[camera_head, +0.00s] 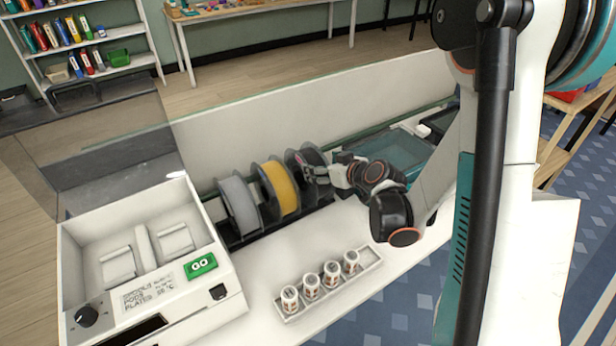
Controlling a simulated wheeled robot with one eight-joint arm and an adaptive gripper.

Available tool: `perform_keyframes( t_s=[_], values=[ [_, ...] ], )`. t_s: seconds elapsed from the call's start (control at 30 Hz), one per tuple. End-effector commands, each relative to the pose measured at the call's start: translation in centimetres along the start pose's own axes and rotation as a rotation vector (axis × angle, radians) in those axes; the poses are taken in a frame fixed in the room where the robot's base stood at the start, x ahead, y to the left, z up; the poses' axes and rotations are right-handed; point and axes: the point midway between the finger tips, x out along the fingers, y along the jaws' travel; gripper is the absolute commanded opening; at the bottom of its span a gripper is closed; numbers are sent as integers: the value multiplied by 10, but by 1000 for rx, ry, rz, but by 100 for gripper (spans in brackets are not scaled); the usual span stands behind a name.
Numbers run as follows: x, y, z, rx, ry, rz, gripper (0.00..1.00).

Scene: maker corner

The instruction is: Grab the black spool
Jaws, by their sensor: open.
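The black spool (300,164) stands upright at the right end of a row of spools on a dark rack. My gripper (318,172) is open and at the black spool's right side, overlapping its edge in the view. I cannot tell whether the fingers touch it. The gripper and wrist hide part of the spool's right side. A yellow spool (284,190) stands just left of the black one, and a grey spool (240,207) stands left of that.
A tray (322,297) of several small labelled pots lies on the white counter in front. A teal mat (398,150) lies behind my wrist. A clear panel runs behind the rack.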

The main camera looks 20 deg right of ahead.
Motion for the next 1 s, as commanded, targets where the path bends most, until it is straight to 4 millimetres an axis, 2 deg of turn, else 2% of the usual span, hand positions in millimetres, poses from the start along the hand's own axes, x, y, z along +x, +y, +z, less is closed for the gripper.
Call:
perform_keyframes(
  t_s=[0.1, 0.47, 0.73, 1.0],
  values=[
    [21, 0, 2, -1, -1, -1, 78],
    [44, -2, 1, 0, 0, -1, 78],
    [82, -3, 2, 0, 0, 0, 78],
    [86, -3, 0, 1, -1, 1, 78]
  ],
)
